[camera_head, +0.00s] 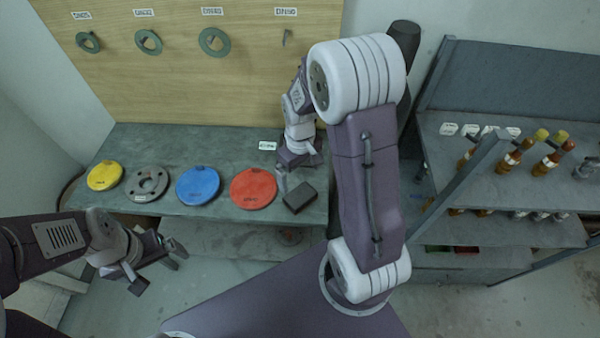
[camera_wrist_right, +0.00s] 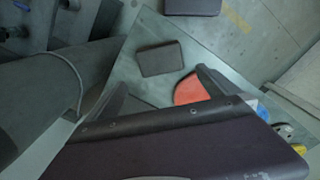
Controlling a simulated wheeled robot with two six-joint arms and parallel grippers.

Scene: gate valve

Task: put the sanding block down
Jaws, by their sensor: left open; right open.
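The sanding block, a dark grey rectangular block (camera_head: 299,197), lies flat on the bench near its front edge, just right of the red disc. It also shows in the right wrist view (camera_wrist_right: 161,58), lying beyond my fingertips with nothing around it. My right gripper (camera_head: 299,172) is open and empty, behind and a little above the block, apart from it. Its two fingers also show in the right wrist view (camera_wrist_right: 162,82), spread wide. My left gripper (camera_head: 158,268) is open and empty, low in front of the bench at the left.
A yellow disc (camera_head: 105,175), a grey flanged ring (camera_head: 147,184), a blue disc (camera_head: 198,185) and a red disc (camera_head: 253,188) lie in a row on the bench (camera_head: 228,150). A small label (camera_head: 268,146) stands behind. Shelves with bottles (camera_head: 510,158) are at right.

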